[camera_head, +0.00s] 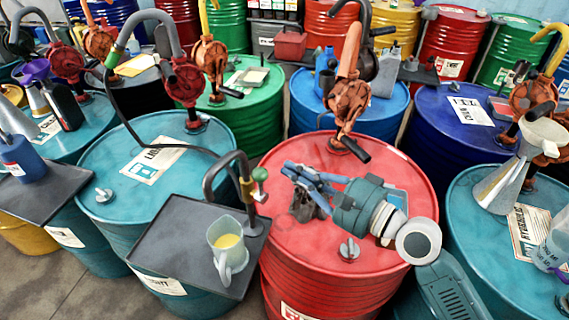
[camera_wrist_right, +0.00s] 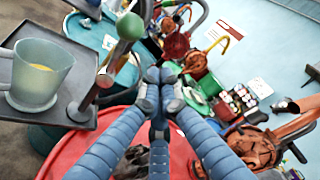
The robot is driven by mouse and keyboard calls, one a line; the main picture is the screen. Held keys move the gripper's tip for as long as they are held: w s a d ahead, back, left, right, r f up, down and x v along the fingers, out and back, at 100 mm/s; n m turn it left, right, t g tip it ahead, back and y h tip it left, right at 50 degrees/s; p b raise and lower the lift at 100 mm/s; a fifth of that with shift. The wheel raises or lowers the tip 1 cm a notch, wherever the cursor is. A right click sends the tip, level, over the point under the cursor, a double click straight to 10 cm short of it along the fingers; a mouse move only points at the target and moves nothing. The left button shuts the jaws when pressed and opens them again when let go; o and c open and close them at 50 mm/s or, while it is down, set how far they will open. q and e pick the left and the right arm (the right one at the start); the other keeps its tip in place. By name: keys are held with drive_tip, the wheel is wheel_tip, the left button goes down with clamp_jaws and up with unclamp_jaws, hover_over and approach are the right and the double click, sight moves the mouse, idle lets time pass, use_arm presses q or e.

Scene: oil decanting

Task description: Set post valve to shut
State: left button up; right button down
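The post valve (camera_head: 247,186) is a brass body on a bent grey post (camera_head: 210,178) at the back right of a dark tray. Its lever ends in a green ball knob (camera_head: 260,174), which also shows large in the right wrist view (camera_wrist_right: 130,27). My right gripper (camera_head: 287,170) has blue fingers pointing left, just right of the knob over the red drum. In the right wrist view its fingertips (camera_wrist_right: 160,76) meet with nothing seen between them, beside the knob; I cannot tell if they touch it. My left gripper is not in view.
A clear jug (camera_head: 227,240) with yellow liquid stands on the dark tray (camera_head: 170,235), left of the post. Red drum (camera_head: 300,255) lies below my right arm. A rust-coloured pump (camera_head: 347,100) rises behind it. Teal drums stand either side; a black hose crosses the left one.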

sight(259, 182)
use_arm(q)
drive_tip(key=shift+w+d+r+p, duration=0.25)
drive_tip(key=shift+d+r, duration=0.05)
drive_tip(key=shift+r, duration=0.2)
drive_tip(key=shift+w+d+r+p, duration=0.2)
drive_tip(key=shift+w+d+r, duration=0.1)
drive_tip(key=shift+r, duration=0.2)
use_arm(e)
drive_tip(key=shift+s+a+r, duration=0.25)
drive_tip(key=shift+s+a, duration=0.25)
drive_tip(key=shift+s+a+r, duration=0.25)
drive_tip(key=shift+s+a, duration=0.2)
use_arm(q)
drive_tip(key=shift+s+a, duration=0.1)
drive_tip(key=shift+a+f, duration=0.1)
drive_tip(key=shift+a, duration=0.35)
use_arm(e)
drive_tip(key=shift+s+a+r+n, duration=0.1)
drive_tip(key=shift+s+a+n, duration=0.15)
drive_tip(key=shift+n, duration=0.25)
